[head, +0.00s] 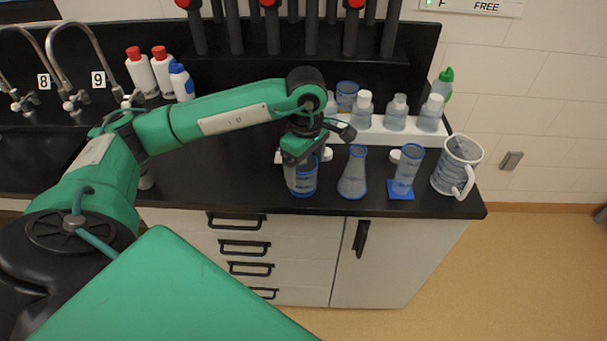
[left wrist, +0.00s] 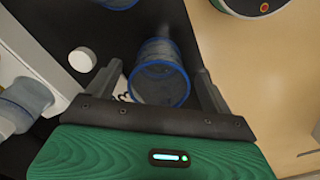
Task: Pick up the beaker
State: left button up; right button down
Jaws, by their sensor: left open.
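The beaker (head: 304,187) is a clear vessel with a blue rim and blue markings. It stands upright near the front edge of the black bench, below my left gripper (head: 301,164). The gripper hides part of its upper portion in the head view. In the left wrist view, the beaker (left wrist: 160,88) shows its blue rim and lies between the two spread fingers of the left gripper (left wrist: 157,72). The gripper is open and holds nothing. I cannot tell whether either finger touches the glass. My right gripper is not in view.
To the right stand a conical flask (head: 352,178), a cylinder on a blue base (head: 402,172) and a jug (head: 457,167). A white shelf (head: 385,135) with several bottles lies behind. A sink (head: 30,153) is at left. The bench left of the beaker is mostly clear.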

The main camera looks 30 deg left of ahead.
pick_arm(q)
jog(key=shift+s+a+f+p, duration=0.1)
jog(key=shift+f+p, duration=0.3)
jog(key=shift+f, duration=0.25)
notch_tip(320, 180, down, 4)
jog(key=shift+a+r+p, duration=0.15)
jog(key=shift+r+p, duration=0.1)
jog(key=shift+p, duration=0.3)
jog(key=shift+f, duration=0.3)
jog(key=c, duration=1)
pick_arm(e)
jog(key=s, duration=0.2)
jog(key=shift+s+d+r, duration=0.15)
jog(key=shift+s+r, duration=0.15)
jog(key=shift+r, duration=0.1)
